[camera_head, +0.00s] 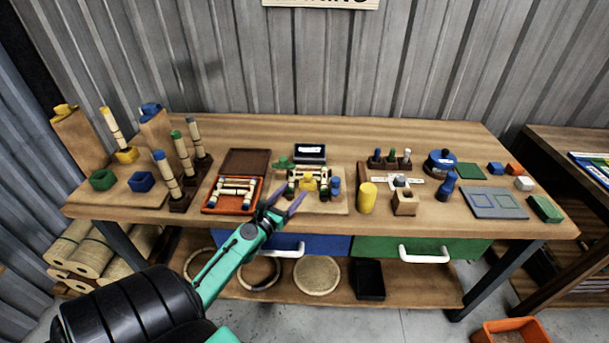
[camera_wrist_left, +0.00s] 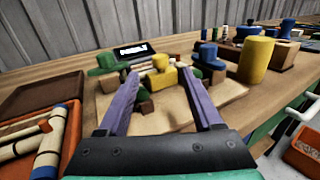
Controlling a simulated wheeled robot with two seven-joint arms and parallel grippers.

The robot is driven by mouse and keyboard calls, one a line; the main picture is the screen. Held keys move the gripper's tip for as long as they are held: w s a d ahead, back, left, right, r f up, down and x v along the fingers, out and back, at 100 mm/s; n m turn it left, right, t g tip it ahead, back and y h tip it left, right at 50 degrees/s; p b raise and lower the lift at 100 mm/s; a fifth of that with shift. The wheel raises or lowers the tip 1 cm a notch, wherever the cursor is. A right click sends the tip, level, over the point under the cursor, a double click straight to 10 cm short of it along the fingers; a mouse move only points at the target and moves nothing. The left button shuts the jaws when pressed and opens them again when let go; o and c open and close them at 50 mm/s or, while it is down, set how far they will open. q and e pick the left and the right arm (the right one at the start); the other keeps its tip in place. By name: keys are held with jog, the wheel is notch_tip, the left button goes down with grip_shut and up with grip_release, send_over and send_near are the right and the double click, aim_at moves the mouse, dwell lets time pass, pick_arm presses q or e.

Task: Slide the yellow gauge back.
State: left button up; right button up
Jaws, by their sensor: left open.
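The yellow gauge (camera_head: 308,183) sits on a light wooden board (camera_head: 333,204) near the middle of the bench, among rattan pieces and small green and blue blocks. In the left wrist view the yellow gauge (camera_wrist_left: 161,72) stands ahead, between the lines of my two purple fingers. My left gripper (camera_head: 284,202) is open and empty at the front left of the board; it also shows in the left wrist view (camera_wrist_left: 165,105). Whether a finger touches anything cannot be told. My right gripper is not in view.
An orange tray with rattan pieces (camera_head: 235,195) lies left of the board. A yellow cylinder (camera_head: 367,198) and a wooden block (camera_head: 405,202) stand to its right. A dark label stand (camera_head: 310,153) is behind. Blue (camera_head: 320,245) and green (camera_head: 420,248) drawers are below the bench top.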

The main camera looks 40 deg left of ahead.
aim_at(305, 178)
pick_arm(q)
jog(key=w, duration=0.2)
jog(key=w+a, duration=0.1)
jog(key=w, duration=0.4)
jog(key=shift+w+a, duration=0.15)
jog(key=shift+w, duration=0.05)
grip_shut()
dwell(0.9)
